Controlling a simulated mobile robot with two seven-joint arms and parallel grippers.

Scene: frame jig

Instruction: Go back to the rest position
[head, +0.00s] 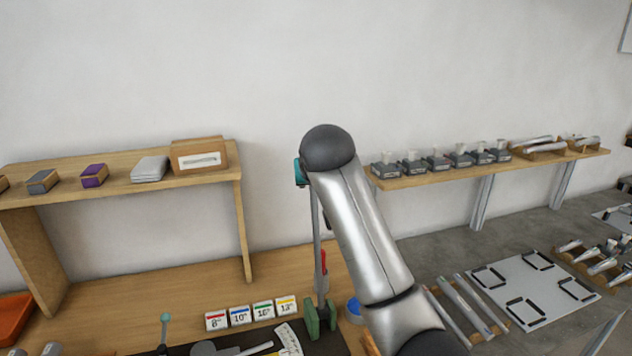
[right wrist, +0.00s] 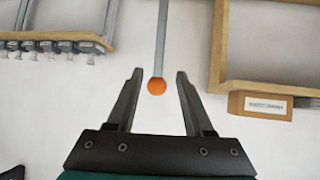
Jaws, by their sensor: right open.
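My left gripper is out of view.
A wooden shelf (head: 130,188) with small boxes stands left. Numbered cards (head: 240,316) stand on the bench near the lever. A white board with black corner brackets (head: 530,290) lies right.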

